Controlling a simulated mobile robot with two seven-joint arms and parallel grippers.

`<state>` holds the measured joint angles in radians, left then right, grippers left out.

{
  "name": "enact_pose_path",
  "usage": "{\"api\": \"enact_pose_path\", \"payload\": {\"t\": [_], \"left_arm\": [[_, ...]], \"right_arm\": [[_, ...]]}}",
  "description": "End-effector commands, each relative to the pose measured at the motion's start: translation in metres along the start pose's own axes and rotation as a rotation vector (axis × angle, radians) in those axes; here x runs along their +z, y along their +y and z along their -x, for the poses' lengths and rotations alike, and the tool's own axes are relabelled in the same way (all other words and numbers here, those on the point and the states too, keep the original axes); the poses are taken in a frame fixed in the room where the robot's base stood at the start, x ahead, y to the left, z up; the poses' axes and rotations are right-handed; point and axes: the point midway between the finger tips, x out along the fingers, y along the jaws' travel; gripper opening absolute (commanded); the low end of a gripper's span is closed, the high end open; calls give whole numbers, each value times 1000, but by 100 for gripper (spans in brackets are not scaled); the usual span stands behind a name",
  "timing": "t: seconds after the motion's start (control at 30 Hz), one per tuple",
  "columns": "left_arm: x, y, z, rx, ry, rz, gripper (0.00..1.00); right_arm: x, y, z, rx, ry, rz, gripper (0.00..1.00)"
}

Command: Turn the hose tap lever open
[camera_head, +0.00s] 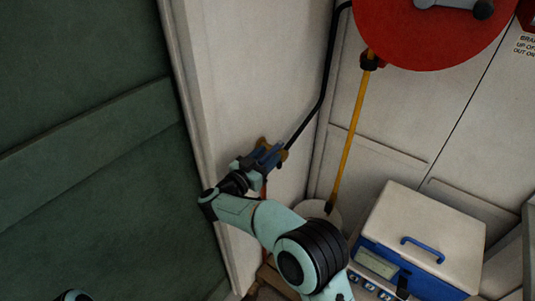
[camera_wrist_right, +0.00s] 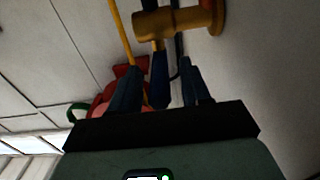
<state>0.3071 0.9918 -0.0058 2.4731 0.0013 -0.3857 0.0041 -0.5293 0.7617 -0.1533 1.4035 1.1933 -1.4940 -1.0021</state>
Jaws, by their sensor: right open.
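The hose tap is a brass-coloured body (camera_wrist_right: 180,22) on the pale wall in the right wrist view. In the head view a little of its brass (camera_head: 283,155) shows beside my right gripper (camera_head: 266,157). Its dark blue lever (camera_wrist_right: 159,80) hangs down from the tap in the right wrist view. My right gripper (camera_wrist_right: 160,66) is open, with one finger on each side of the lever in that view. I cannot tell whether either finger touches it. In the head view the gripper hides most of the tap and lever. My left gripper is not in view.
A black hose (camera_head: 325,80) runs down the wall to the tap. A white and blue box (camera_head: 425,235) stands at the lower right. A dark green panel (camera_head: 90,150) fills the left.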

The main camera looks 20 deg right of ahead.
Motion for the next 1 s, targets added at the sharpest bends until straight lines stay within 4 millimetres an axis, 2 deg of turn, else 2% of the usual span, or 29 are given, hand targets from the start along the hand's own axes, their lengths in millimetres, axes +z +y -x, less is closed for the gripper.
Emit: {"api": "enact_pose_path", "payload": {"t": [0.13,0.4,0.53,0.57,1.0], "left_arm": [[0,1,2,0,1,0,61],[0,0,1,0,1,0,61],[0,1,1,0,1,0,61],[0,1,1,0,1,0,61],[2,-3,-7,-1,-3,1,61]], "right_arm": [[0,0,-8,0,0,0,47],[0,0,-9,0,0,0,47],[0,0,-9,0,0,0,4],[0,0,-9,0,0,0,0],[2,3,-8,-60,-2,2,0]]}}
